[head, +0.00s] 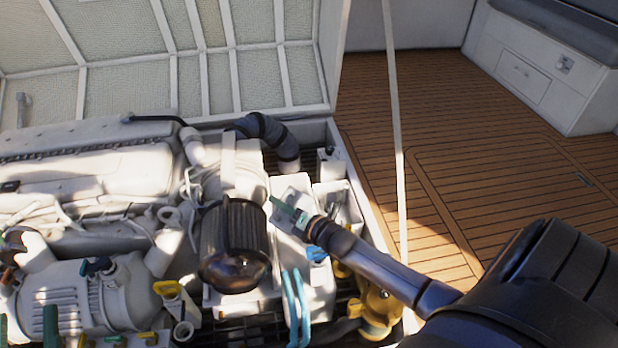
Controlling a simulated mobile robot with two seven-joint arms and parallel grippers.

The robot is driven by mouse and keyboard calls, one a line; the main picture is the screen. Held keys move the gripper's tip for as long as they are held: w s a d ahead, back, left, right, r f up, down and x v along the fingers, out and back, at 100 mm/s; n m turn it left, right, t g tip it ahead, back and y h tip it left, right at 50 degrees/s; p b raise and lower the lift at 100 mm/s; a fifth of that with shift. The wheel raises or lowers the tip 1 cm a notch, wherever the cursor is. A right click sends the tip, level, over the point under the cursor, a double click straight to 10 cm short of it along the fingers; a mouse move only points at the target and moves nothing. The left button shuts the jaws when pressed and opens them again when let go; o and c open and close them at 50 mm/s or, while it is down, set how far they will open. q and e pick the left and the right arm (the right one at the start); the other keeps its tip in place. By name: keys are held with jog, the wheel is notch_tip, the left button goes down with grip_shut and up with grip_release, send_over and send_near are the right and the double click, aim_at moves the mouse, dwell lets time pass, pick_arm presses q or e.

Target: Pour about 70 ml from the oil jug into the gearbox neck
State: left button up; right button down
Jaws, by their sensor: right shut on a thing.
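My right gripper (297,216) reaches in from the lower right over the engine bay. Its jaws are shut at a pale, boxy body (291,187) that looks like the oil jug; the grip itself is small and partly hidden. Its spout and the oil inside cannot be made out. My left gripper cannot be made out in this view.
A dark ribbed cylinder (234,235) stands between the gripper and the left machinery. Light blue hoses (296,305) and a yellow brass-like fitting (377,312) lie below my right arm. A white pole (394,130) rises beside the hatch. The wooden deck (480,150) is clear.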

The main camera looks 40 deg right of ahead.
jog(key=shift+a, duration=0.15)
jog(key=shift+s, duration=0.15)
dwell(0.5)
pick_arm(q)
jog(key=shift+s+r, duration=0.2)
jog(key=shift+r, duration=0.2)
pick_arm(e)
jog(key=shift+a, duration=0.15)
pick_arm(q)
jog(key=shift+s+d+r+m+t+h, duration=0.1)
jog(key=shift+s+r+m+t+h, duration=0.1)
jog(key=shift+r+m+h, duration=0.15)
jog(key=shift+s+r+m+t+h, duration=0.15)
jog(key=shift+r+t+h, duration=0.1)
jog(key=shift+r, duration=0.15)
pick_arm(e)
jog(key=shift+s+f+m, duration=0.1)
jog(key=shift+s+m, duration=0.05)
jog(key=shift+m, duration=0.25)
pick_arm(q)
jog(key=shift+s+d+r+m+h+b, duration=0.1)
jog(key=shift+s+r+m+h+b, duration=0.25)
jog(key=shift+r+h, duration=0.25)
dwell(1.1)
